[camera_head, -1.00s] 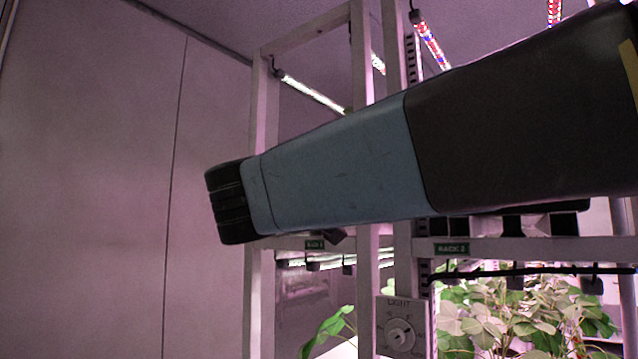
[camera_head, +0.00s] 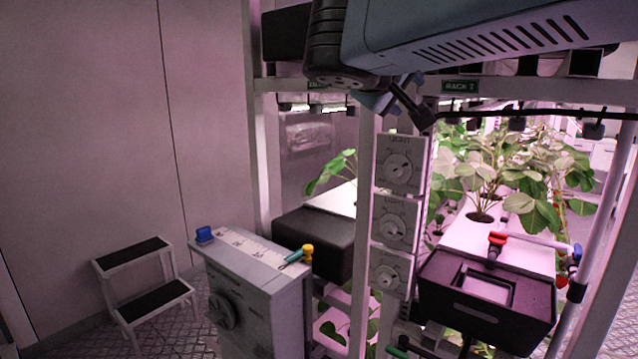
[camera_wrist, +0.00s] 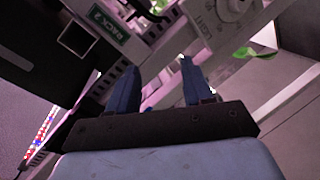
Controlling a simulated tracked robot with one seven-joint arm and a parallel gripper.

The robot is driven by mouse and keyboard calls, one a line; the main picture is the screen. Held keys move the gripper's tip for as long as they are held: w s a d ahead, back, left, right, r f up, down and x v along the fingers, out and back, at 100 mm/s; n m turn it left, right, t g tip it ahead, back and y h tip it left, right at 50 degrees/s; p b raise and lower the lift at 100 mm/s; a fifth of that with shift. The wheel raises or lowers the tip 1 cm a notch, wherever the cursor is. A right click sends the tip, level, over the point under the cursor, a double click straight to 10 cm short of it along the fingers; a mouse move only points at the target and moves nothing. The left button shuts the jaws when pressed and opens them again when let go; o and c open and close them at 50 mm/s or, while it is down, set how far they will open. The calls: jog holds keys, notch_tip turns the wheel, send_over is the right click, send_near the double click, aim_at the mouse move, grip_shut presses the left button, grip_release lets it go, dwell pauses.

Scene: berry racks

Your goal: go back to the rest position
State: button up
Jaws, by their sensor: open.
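My arm crosses the top right of the head view. My gripper (camera_head: 398,102) shows there only in part, just above the dial panels on the rack post. In the wrist view its two blue fingers (camera_wrist: 159,88) stand apart with nothing between them. The Rack 2 label (camera_wrist: 108,23) lies beyond the fingers at the upper left of that view. It also shows on the rack's crossbar in the head view (camera_head: 460,87).
Three dial panels (camera_head: 398,166) are stacked on the post below my gripper. Leafy plants (camera_head: 490,165) grow behind at the right, near a black box (camera_head: 486,312). A grey cabinet (camera_head: 262,300) and a step stool (camera_head: 143,285) stand left. A black cable (camera_head: 540,114) runs along Rack 2.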

jog(key=s+d+f+m+g+y, duration=0.1)
jog(key=s+d+f+g+y, duration=0.1)
jog(key=f, duration=0.5)
jog(key=s+d+f+m+g+y, duration=0.2)
jog(key=s+d+f+y, duration=0.1)
jog(key=s+f, duration=0.3)
jog(key=s+d+f+m+g+y, duration=0.2)
jog(key=s+d+f, duration=0.3)
jog(key=f, duration=0.5)
jog(key=shift+f+g+y, duration=0.15)
jog(key=shift+g+y, duration=0.45)
jog(key=shift+c, duration=0.8)
jog(key=shift+d, duration=0.15)
